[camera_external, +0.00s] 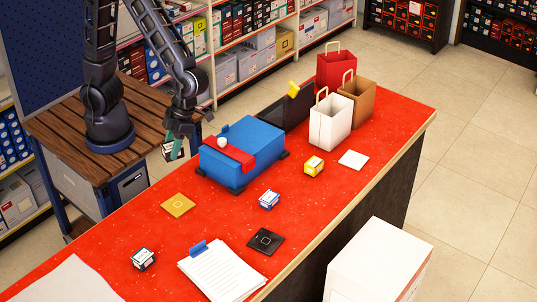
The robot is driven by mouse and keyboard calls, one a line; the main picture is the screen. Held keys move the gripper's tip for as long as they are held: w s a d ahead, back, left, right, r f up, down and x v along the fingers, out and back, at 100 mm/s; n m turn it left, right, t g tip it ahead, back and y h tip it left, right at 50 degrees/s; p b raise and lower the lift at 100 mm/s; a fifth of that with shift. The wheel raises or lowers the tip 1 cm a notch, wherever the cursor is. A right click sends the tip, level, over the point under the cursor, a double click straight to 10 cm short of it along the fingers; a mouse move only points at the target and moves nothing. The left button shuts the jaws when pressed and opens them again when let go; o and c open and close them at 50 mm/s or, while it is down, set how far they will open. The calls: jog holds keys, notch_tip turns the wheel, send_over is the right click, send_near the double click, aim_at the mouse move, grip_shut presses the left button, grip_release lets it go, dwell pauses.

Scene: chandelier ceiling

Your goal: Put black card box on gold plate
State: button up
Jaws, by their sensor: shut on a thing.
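A small white box with black edges (143,260), which looks like the black card box, sits on the red counter at the front left. The gold plate (178,205) is a flat gold square lying bare on the counter behind it. My gripper (178,143) points down by the counter's back edge, left of the blue machine and behind the gold plate. It is shut on a small, partly hidden teal-and-white thing (178,151). I cannot tell exactly what this thing is.
The blue machine (240,150) stands right of my gripper. A blue box (269,200), a yellow box (313,166), a black plate (265,241), a white plate (353,160) and a paper pad (222,274) lie on the counter. Bags (331,122) stand at the far end.

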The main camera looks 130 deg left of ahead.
jog(key=shift+s+d+f, duration=0.1)
jog(key=shift+s+d, duration=0.05)
jog(key=shift+s, duration=0.3)
notch_tip(320, 180, down, 20)
jog(key=shift+s+r, duration=0.1)
dwell(0.3)
jog(key=o, duration=1)
